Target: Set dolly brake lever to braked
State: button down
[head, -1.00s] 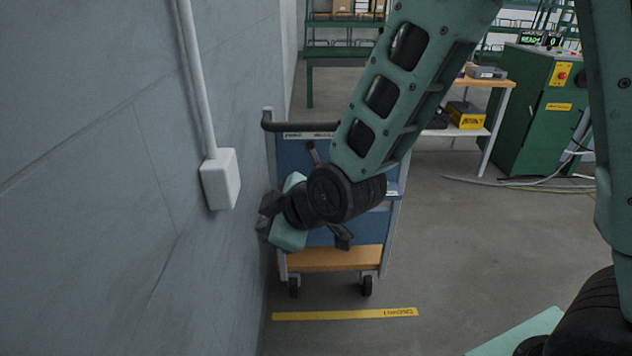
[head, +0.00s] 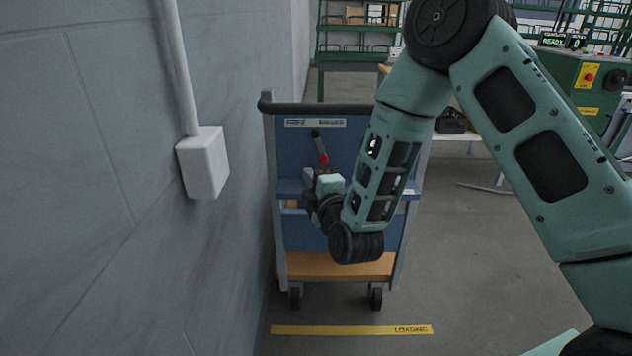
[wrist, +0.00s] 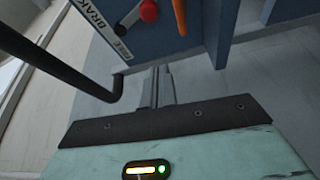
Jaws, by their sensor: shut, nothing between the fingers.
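The dolly (head: 350,160) stands by the wall, with blue panels and a black push handle (head: 330,108). Its brake lever (head: 318,144) is a short grey arm with a red knob, hanging down and slightly right below a label plate (head: 315,123). In the wrist view the red knob (wrist: 148,11) is at the top edge, and the lever's grey arm (wrist: 128,21) lies near the "FREE" end of the plate, with "BRAK" partly readable beyond. My gripper (head: 310,180) is in front of the dolly, below the lever and apart from it. Its fingers (wrist: 160,88) are shut and empty.
The grey wall (head: 80,200) with a white box (head: 204,162) and pipe is close on the left. The dolly's orange lower shelf (head: 340,266) is below my gripper. A yellow floor strip (head: 350,330) lies in front. A green machine stands at the far right.

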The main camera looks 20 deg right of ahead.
aim_at(322, 160)
jog(key=w, duration=0.7)
jog(key=shift+a+r, duration=0.15)
jog(key=shift+a, duration=0.05)
jog(key=d, duration=0.1)
jog(key=s+d, duration=0.1)
jog(key=shift+d+f, duration=0.2)
jog(key=shift+d, duration=0.1)
jog(key=shift+s+d, duration=0.2)
jog(key=shift+d, duration=0.3)
jog(key=shift+s+d+r+n+g, duration=0.1)
jog(key=shift+s+d+n+g, duration=0.1)
jog(key=shift+d+n, duration=0.25)
jog(key=shift+s+d+r+n+g, duration=0.1)
jog(key=shift+d+n+g, duration=0.15)
jog(key=shift+n, duration=0.3)
jog(key=shift+d, duration=0.35)
